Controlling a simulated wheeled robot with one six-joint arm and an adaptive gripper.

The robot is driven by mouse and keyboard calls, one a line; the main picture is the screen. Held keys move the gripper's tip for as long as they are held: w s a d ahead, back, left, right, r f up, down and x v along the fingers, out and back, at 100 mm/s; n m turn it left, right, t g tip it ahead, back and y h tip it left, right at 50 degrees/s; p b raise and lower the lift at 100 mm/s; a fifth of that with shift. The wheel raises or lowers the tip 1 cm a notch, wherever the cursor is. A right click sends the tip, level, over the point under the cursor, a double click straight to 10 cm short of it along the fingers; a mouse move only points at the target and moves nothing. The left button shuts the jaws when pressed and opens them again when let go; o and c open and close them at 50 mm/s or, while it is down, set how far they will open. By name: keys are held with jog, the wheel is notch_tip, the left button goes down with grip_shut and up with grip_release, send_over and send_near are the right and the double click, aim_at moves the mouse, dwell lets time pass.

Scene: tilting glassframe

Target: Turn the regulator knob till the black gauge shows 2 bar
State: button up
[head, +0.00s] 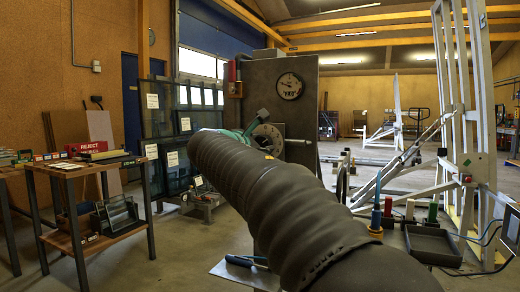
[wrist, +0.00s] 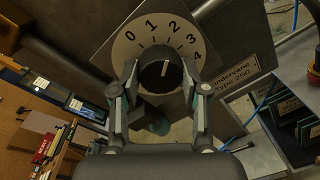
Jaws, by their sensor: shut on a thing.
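The regulator knob (wrist: 161,78) is black and round, in front of a pale dial plate (wrist: 122,52) numbered 0 to 4. My gripper (wrist: 161,68) is shut on the knob, one finger on each side. In the head view, my arm hides most of the knob, and the dial plate (head: 268,134) shows beyond my wrist. A round gauge (head: 290,86) with a dark rim sits higher on the grey panel; its reading is too small to tell.
The grey panel (head: 262,92) stands behind the knob. A table with a red REJECT box (head: 88,128) is at left, with glass panes (head: 155,105) behind it. A white tilting frame (head: 465,110) stands at right, near a dark tray (head: 432,245).

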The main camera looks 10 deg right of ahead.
jog(key=shift+m, duration=0.6)
jog(key=o, duration=1.1)
jog(key=shift+a, duration=0.1)
jog(key=shift+o, duration=0.2)
jog(key=v, duration=1.2)
jog(key=shift+r, duration=0.1)
